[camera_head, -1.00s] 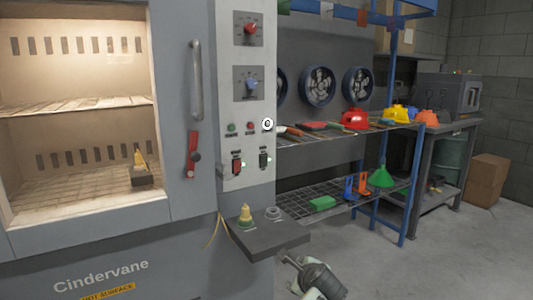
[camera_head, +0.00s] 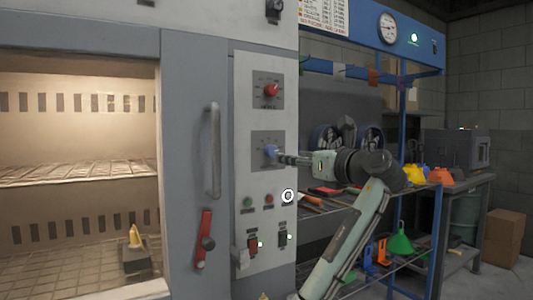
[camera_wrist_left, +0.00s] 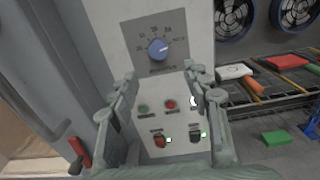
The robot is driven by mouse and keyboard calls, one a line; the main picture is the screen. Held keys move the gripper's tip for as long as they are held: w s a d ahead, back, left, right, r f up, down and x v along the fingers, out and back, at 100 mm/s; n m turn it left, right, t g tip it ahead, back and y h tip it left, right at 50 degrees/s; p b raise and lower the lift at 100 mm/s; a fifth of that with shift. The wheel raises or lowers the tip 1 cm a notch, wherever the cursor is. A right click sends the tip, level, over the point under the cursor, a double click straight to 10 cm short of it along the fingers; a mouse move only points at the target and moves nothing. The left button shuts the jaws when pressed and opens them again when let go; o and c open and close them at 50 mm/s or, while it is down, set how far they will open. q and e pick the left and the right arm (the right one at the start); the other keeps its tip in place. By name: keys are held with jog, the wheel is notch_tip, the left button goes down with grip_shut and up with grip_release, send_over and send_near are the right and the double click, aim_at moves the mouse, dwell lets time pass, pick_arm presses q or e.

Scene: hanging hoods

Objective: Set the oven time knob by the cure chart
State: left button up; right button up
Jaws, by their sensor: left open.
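The blue time knob (camera_head: 270,152) sits on its dial plate on the oven's white control panel (camera_head: 245,222). It also shows in the left wrist view (camera_wrist_left: 158,49), with a scale of marks around it too blurred to read surely. A red knob (camera_head: 271,90) is on a plate above. My left gripper (camera_head: 290,159) is close in front of the blue knob. In the left wrist view its two fingers (camera_wrist_left: 160,76) are spread, with nothing between them. Contact with the knob cannot be told. The cure chart (camera_head: 325,14) is partly cut off at the top; its text is unreadable. My right gripper is not in view.
The open oven chamber (camera_head: 78,172) is at left, with a vertical handle (camera_head: 213,150) and a red lever (camera_head: 204,240) beside it. Indicator lights and switches (camera_head: 253,243) sit below the dials. A wire shelf with coloured parts and hoods (camera_head: 415,172) stands behind my arm.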

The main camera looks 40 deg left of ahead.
aim_at(274, 152)
pick_arm(q)
jog(key=x, duration=0.5)
jog(key=p+x, duration=0.1)
jog(key=x, duration=0.2)
jog(key=shift+a+r, duration=0.15)
jog(key=shift+r, duration=0.15)
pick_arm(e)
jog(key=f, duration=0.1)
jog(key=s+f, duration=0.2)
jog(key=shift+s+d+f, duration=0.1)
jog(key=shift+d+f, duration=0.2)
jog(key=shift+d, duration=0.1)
pick_arm(q)
jog(key=shift+c, duration=0.6)
grip_shut()
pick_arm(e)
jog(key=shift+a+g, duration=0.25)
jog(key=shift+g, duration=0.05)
